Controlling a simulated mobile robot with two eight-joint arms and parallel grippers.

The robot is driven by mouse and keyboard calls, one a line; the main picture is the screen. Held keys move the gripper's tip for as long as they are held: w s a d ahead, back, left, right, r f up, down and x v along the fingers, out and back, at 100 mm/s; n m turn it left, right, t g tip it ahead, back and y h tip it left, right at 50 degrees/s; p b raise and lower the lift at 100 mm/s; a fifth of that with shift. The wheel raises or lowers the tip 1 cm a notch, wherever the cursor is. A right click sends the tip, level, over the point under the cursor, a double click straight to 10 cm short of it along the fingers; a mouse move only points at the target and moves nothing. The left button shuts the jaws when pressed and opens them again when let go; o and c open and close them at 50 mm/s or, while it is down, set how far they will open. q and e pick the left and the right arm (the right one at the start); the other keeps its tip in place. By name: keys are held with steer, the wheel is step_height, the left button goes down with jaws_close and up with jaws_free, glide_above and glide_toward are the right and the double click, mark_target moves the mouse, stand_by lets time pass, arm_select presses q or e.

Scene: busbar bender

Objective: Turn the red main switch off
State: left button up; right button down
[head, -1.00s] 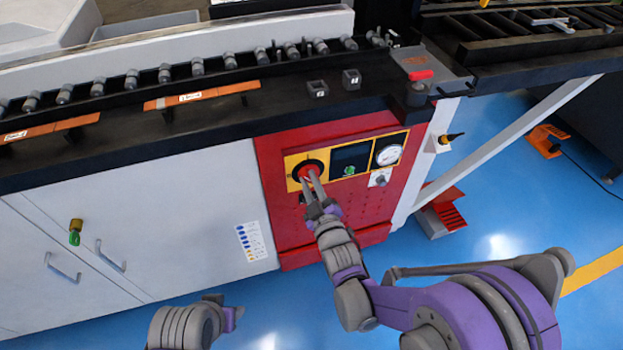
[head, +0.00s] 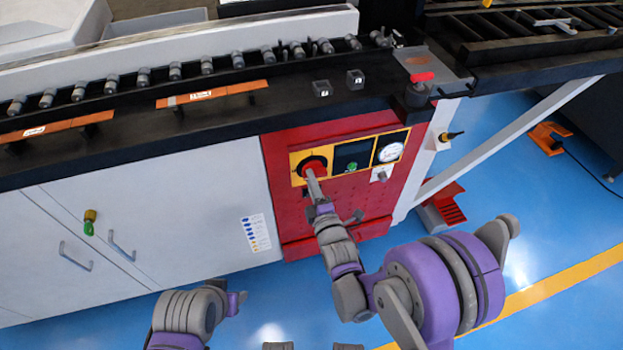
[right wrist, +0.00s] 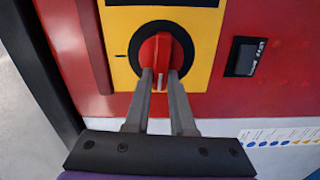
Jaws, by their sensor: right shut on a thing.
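The red main switch (head: 314,168) is a round rotary knob with a raised grip on a yellow plate, on the red panel. My right gripper (head: 313,180) is shut on the knob's grip. In the right wrist view its two fingers (right wrist: 160,75) lie one on each side of the grip.
A dark display (head: 352,158) and a round gauge (head: 389,152) sit right of the switch. The black bench edge (head: 200,123) juts out above the panel. White cabinet doors (head: 180,225) are to the left. Blue floor (head: 255,285) lies open in front.

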steer(key=shift+f+n, duration=0.1)
steer(key=shift+n, duration=0.4)
steer(key=c, duration=0.8)
jaws_free()
steer(key=shift+o, duration=0.2)
steer(key=shift+s, duration=0.1)
steer(key=b+v, duration=0.1)
steer(key=v, duration=0.9)
steer(key=shift+s+d+b, duration=0.15)
steer(key=shift+s+b, duration=0.15)
steer(key=shift+b, duration=0.05)
